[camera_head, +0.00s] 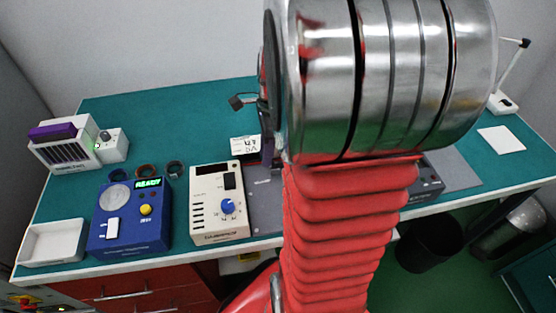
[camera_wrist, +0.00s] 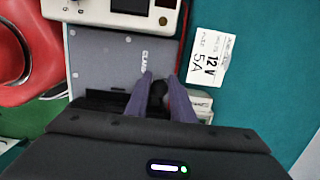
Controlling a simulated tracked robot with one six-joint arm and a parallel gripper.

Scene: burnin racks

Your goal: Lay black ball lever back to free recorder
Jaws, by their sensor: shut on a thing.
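My gripper (camera_wrist: 161,84) shows in the wrist view with two dark purplish fingers closed around a small black rounded part, the black ball lever (camera_wrist: 157,92). It is over the edge of a grey plate (camera_wrist: 100,65) marked "CLAMP". Most of the lever is hidden by the fingers, so its tilt cannot be told. A black body (camera_wrist: 98,101) lies beside and behind the fingers, mostly covered; I cannot tell whether it is the recorder.
A cream instrument (camera_head: 207,207) with a blue knob stands left of the plate. A "12V 5A" card (camera_wrist: 208,58) lies beside the plate. Further left are a blue READY box (camera_head: 128,238), a white tray (camera_head: 52,245) and a purple-topped rack (camera_head: 65,148). Open green bench lies behind them.

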